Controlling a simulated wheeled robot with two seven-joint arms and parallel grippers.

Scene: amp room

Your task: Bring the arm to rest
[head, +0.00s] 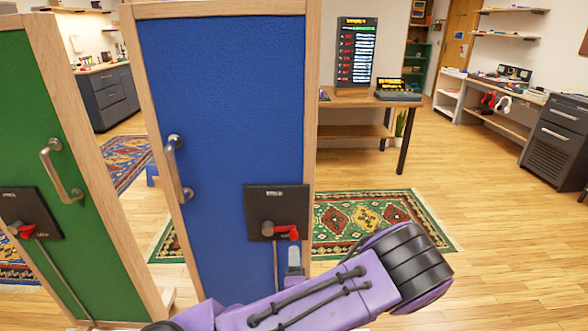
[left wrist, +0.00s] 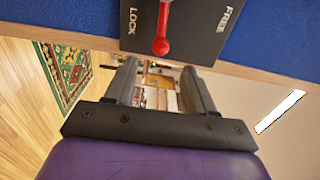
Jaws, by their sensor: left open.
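My left arm is purple with black bands and comes in along the bottom of the head view. Its gripper (head: 292,264) is mostly hidden behind the arm, low in front of the blue door panel (head: 225,100). In the left wrist view the two grey fingers of the left gripper (left wrist: 165,72) stand apart with nothing between them. They are close to a black lock plate (left wrist: 205,25) marked LOCK and FREE, with a red lever (left wrist: 162,35), and appear apart from the lever. The red lever also shows in the head view (head: 285,232). My right gripper is not in view.
A green door panel (head: 50,130) with a handle and lever stands at the left. A wooden desk (head: 370,101) with a screen stands behind. A patterned rug (head: 350,222) lies on the floor. Open wooden floor (head: 510,240) is at the right.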

